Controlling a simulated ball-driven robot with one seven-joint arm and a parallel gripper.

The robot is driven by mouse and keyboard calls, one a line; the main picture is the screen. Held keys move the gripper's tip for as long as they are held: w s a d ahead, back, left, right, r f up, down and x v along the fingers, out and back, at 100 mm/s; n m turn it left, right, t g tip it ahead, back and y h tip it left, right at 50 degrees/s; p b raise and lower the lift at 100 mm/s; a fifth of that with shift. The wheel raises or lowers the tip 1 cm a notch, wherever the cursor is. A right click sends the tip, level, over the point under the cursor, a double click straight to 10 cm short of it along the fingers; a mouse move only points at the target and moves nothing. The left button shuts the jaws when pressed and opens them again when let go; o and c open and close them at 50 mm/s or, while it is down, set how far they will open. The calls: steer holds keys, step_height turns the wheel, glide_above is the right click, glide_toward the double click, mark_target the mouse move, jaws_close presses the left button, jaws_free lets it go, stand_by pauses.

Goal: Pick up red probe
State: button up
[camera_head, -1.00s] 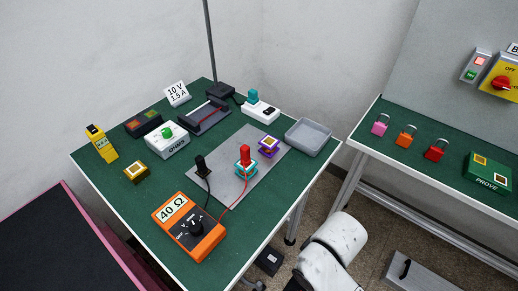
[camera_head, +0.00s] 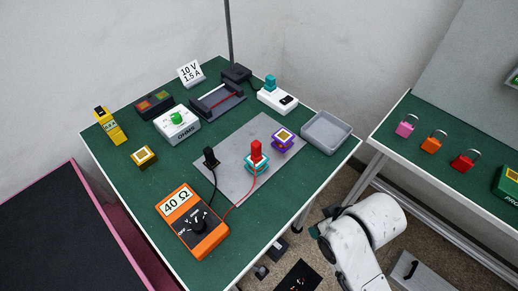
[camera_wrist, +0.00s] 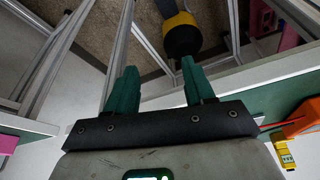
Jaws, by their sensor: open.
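The red probe (camera_head: 256,151) stands upright on a teal-and-white block (camera_head: 257,164) on the grey plate. A red lead runs from it to the orange meter (camera_head: 192,222), which reads 40 Ω. A black probe (camera_head: 211,157) stands to its left on the same plate. My gripper shows in the wrist view (camera_wrist: 155,80) with its two green fingers apart and nothing between them. It points at the table frames and floor, away from the red probe.
A purple block (camera_head: 283,141) stands just right of the red probe. A grey tray (camera_head: 327,132) lies at the table's right corner. The white OHMS box (camera_head: 177,124) is behind left. A second bench with padlocks (camera_head: 434,141) stands right. The table's front right is clear.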

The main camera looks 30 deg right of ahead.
steer(key=shift+t, duration=0.9)
steer(key=w+r, duration=0.4)
steer(key=shift+w+a, duration=0.2)
steer(key=shift+w, duration=0.1)
steer(key=w+d+r, duration=0.1)
steer(key=w+d, duration=0.1)
steer(key=w+d+r+m+h, duration=0.1)
steer(key=w+d, duration=0.1)
steer(key=w+d+r+m+h, duration=0.1)
steer(key=w+d+r, duration=0.1)
steer(key=shift+w+d, duration=0.1)
steer(key=shift+w, duration=0.2)
steer(key=w+d+r+m+h, duration=0.2)
steer(key=w+d+r+m, duration=0.2)
steer(key=w+r+m, duration=0.25)
step_height(320, 180, up, 7)
steer(key=m+g+y, duration=0.4)
steer(key=m+g, duration=0.1)
steer(key=m, duration=0.1)
glide_above(256, 143)
step_height(256, 143, down, 5)
steer(key=shift+s+a+f+p, duration=0.1)
steer(key=shift+s+f+p, duration=0.1)
steer(key=shift+p, duration=0.15)
steer(key=shift+w+f+p, duration=0.2)
steer(key=shift+f+p, duration=0.4)
steer(key=shift+f, duration=2)
jaws_close()
